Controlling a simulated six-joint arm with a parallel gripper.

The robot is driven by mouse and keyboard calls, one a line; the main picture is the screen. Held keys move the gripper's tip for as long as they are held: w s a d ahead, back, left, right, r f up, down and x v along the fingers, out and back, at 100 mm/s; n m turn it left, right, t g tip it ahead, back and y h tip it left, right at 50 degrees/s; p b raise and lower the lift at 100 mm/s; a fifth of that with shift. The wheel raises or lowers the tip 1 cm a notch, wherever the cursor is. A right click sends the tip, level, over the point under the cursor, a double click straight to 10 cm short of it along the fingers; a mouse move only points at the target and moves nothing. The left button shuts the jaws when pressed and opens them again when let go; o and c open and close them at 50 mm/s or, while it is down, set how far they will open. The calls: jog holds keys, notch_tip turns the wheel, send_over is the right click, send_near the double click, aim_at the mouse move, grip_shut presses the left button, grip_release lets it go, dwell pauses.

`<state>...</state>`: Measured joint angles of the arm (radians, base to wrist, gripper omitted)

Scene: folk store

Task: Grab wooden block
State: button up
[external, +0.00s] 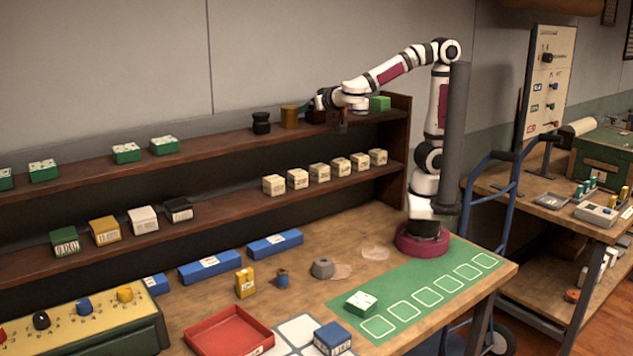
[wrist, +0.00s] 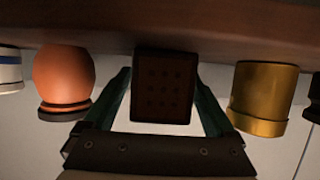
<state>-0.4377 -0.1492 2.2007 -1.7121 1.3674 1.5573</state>
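A dark brown block (wrist: 163,88) with rows of small dots on its face is probably the wooden block. It is in the middle of the wrist view, against the brown shelf board (wrist: 160,25). In the external view a dark shape (external: 316,114) on the upper shelf beside my gripper may be this block, partly hidden. My gripper (wrist: 164,80) has its fingers spread, one on each side of the block. Thin gaps seem to show beside it, and nothing looks clamped. In the external view my gripper (external: 342,125) is at the upper shelf, fingers small and dark.
An orange rounded object (wrist: 64,78) and a gold cylinder (wrist: 263,97) flank the block closely. A green block (external: 380,103) is to the right on the upper shelf (external: 215,150). Several cream blocks (external: 319,171) line the lower shelf.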

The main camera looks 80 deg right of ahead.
jog(key=c, duration=1.3)
